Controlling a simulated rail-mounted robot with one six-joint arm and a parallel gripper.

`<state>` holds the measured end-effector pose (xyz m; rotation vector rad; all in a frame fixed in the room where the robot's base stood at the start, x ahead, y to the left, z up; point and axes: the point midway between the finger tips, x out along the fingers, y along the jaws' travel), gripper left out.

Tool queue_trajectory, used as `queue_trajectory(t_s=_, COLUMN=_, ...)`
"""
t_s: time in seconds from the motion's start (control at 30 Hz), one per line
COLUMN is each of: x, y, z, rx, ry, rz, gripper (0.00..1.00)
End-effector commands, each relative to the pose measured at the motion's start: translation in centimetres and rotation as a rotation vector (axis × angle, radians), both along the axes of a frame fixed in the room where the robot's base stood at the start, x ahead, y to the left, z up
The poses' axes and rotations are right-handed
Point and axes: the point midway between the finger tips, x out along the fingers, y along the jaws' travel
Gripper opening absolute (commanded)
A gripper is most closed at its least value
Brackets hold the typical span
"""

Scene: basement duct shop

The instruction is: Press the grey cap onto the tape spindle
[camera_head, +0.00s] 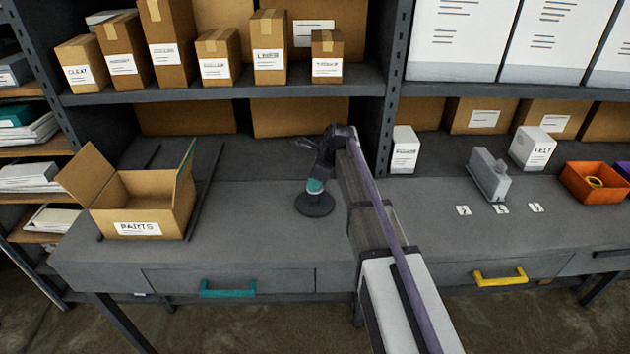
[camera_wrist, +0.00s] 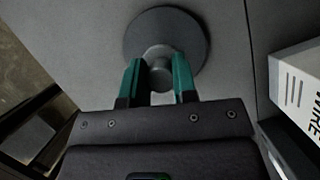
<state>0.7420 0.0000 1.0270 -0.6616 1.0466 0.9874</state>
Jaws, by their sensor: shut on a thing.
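The tape spindle has a dark round base (camera_head: 315,208) that stands on the grey bench, left of the shelf post. It also shows in the wrist view as a dark disc (camera_wrist: 190,32) beyond the fingertips. My gripper (camera_head: 316,186) is right above the base, pointing down. In the wrist view its teal fingers (camera_wrist: 159,66) are shut on the grey cap (camera_wrist: 160,77), a small round piece between them. A wider grey round part shows just past the cap, over the disc. I cannot tell whether the cap touches the spindle or how far down it sits.
An open cardboard box (camera_head: 140,192) marked PARTS stands to the left. A grey shelf post (camera_head: 393,90) rises behind my arm, with a white box (camera_head: 404,150) beside it. A grey device (camera_head: 489,172) and an orange bin (camera_head: 590,183) are to the right. Bench around the base is clear.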

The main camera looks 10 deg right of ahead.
Motion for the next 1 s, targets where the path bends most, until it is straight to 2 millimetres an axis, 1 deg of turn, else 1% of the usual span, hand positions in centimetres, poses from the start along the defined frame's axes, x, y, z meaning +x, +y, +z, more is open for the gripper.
queue_trajectory(t_s=0.07, x=0.00, y=0.00, z=0.00, rx=0.000, ry=0.000, rz=0.000, gripper=0.04)
queue_trajectory(t_s=0.1, x=0.00, y=0.00, z=0.00, rx=0.000, ry=0.000, rz=0.000, gripper=0.27)
queue_trajectory(t_s=0.4, x=0.00, y=0.00, z=0.00, rx=0.000, ry=0.000, rz=0.000, gripper=0.56)
queue_trajectory(t_s=0.57, x=0.00, y=0.00, z=0.00, rx=0.000, ry=0.000, rz=0.000, gripper=0.56)
queue_trajectory(t_s=0.83, x=0.00, y=0.00, z=0.00, rx=0.000, ry=0.000, rz=0.000, gripper=0.81)
queue_trajectory(t_s=1.0, x=0.00, y=0.00, z=0.00, rx=0.000, ry=0.000, rz=0.000, gripper=0.81)
